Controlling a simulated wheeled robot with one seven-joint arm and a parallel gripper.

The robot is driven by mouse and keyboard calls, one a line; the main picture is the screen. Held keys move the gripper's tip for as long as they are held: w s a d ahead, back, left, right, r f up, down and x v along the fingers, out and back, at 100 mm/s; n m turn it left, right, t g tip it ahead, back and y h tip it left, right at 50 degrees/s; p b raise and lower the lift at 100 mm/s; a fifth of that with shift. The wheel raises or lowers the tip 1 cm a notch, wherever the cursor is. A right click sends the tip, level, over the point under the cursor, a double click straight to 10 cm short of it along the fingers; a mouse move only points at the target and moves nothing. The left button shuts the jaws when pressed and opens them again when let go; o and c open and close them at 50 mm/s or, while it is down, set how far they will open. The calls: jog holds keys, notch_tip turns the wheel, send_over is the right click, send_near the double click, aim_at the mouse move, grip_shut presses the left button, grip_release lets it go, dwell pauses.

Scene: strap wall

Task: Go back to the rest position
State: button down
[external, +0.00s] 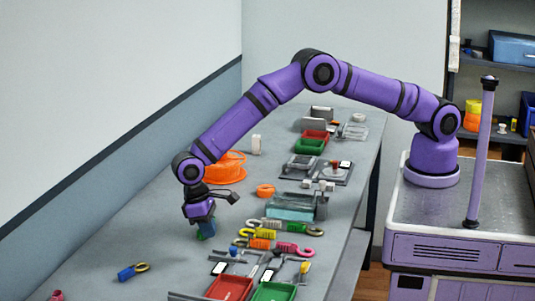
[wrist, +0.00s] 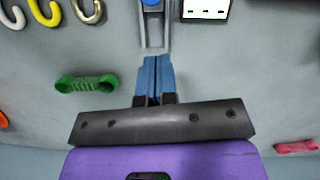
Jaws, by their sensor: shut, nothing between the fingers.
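My gripper (external: 204,237) hangs low over the grey bench on the near left, with the arm stretched out from its base at the right. In the wrist view, its two blue fingers (wrist: 153,80) lie side by side, shut, with nothing seen between them. A green strap piece (wrist: 87,83) lies to the left of the fingers, apart from them. A grey fixture with a blue part (wrist: 150,4) is just beyond the fingertips; I cannot tell whether they touch it.
Colourful hooked straps (external: 270,233), a red bin (external: 229,288) and a green bin (external: 274,291) are right of my gripper. An orange round item (external: 224,166) stands behind it. A blue strap (external: 127,273) lies front left. The wall (external: 120,150) borders the bench's left side.

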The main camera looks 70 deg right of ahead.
jog(key=w+d+r+t, duration=0.1)
jog(key=d+r, duration=0.5)
jog(key=r, duration=0.6)
jog(key=w+d+r+t, duration=0.1)
jog(key=d+r, duration=0.6)
jog(key=r, duration=0.6)
jog(key=s+d+r+t+y, duration=0.1)
jog(key=s+d+r, duration=0.3)
jog(key=d+r, duration=0.3)
jog(key=s+d+r+t, duration=0.1)
jog(key=s+d+r, duration=0.35)
jog(key=d, duration=0.35)
jog(key=s+d+r+m+t, duration=0.15)
jog(key=s+d+r, duration=0.45)
jog(key=s+d, duration=0.6)
jog(key=s+d+f+t, duration=0.1)
jog(key=s+d, duration=0.3)
jog(key=s, duration=0.5)
jog(key=s+d+f+t, duration=0.1)
jog(key=s+d+f, duration=0.3)
jog(key=s, duration=0.5)
jog(key=shift+d+t+h, duration=0.3)
jog(key=shift+d+t, duration=0.05)
jog(key=shift+d, duration=0.1)
jog(key=shift+s, duration=0.1)
